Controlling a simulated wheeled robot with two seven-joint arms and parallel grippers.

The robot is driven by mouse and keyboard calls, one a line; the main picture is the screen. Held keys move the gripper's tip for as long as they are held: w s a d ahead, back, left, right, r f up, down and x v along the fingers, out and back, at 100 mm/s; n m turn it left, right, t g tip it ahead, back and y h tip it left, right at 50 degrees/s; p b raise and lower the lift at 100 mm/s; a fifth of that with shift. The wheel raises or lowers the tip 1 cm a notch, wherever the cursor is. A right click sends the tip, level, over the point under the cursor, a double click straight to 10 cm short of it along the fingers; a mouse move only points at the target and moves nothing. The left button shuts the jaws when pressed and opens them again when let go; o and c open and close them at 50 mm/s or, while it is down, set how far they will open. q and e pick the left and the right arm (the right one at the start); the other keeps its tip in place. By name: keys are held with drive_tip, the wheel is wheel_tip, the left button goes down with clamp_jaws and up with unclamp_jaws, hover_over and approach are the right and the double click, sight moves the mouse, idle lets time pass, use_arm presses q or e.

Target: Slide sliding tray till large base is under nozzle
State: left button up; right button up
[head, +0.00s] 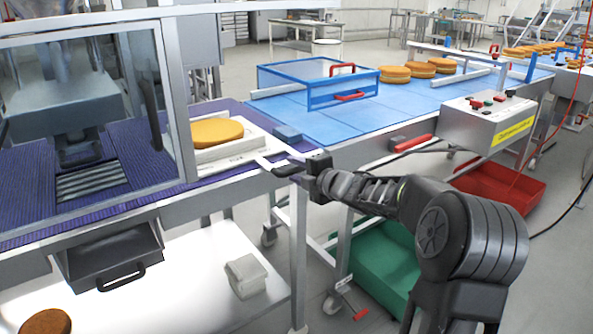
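The large base (216,132) is a round golden-brown cake layer. It lies on the white sliding tray (207,168), just right of the machine's glazed frame. The nozzle (80,152) seems to be the dark part low under the grey hopper (60,100), behind the glass at the left. The base is well to the right of it, not under it. My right gripper (284,168) is at the right end of the tray, by its pale handle bar. Its fingers are small and dark, so I cannot tell if they are closed on the bar. My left gripper is out of view.
A purple ribbed belt (120,150) runs under the nozzle and tray. The machine's metal frame post (178,100) stands between base and nozzle. A blue-framed clear guard (340,88) and a control box (487,118) are at the right.

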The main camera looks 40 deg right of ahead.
clamp_jaws()
idle(1.4)
